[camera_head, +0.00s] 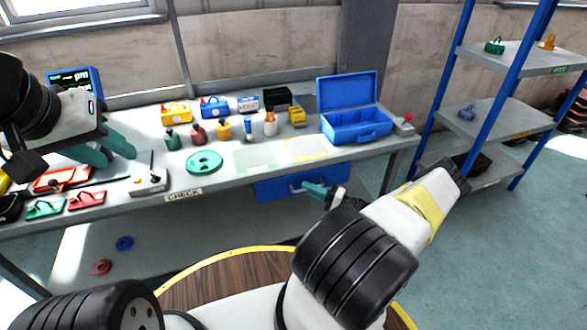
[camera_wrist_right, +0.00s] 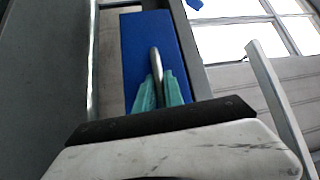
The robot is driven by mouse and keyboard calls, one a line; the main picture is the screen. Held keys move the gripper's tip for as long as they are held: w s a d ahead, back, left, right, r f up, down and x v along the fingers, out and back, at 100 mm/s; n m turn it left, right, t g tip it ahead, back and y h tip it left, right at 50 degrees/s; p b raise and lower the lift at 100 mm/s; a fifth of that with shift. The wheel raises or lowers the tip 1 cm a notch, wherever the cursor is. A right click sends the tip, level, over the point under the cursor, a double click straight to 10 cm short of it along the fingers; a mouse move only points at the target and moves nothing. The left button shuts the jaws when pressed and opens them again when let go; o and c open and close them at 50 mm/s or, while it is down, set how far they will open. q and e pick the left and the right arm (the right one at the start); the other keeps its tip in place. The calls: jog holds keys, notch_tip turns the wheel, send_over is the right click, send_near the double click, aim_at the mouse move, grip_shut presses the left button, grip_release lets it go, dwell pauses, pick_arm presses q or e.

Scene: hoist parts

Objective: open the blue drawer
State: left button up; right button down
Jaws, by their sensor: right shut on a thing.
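The blue drawer (camera_head: 274,189) sits under the front edge of the workbench, right of the CHECK label. Its blue front (camera_wrist_right: 134,45) fills the middle of the right wrist view. My right gripper (camera_head: 313,190) is at the drawer front, with its teal fingers (camera_wrist_right: 160,94) shut on the grey bar handle (camera_wrist_right: 156,62). Part of the drawer front is hidden behind my right arm. I see no clear gap that shows the drawer pulled out. My left gripper (camera_head: 108,150) hangs over the left of the bench, fingers apart, with nothing between them.
The workbench (camera_head: 225,180) carries bottles, a green disc (camera_head: 204,162), red and green parts and an open blue case (camera_head: 350,125). A blue-framed shelf (camera_head: 480,120) stands right. Floor right of my arm is clear.

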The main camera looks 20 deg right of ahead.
jog(key=s, duration=2.8)
jog(key=shift+s, duration=0.4)
jog(key=c, duration=1.7)
grip_release()
jog(key=v, duration=0.8)
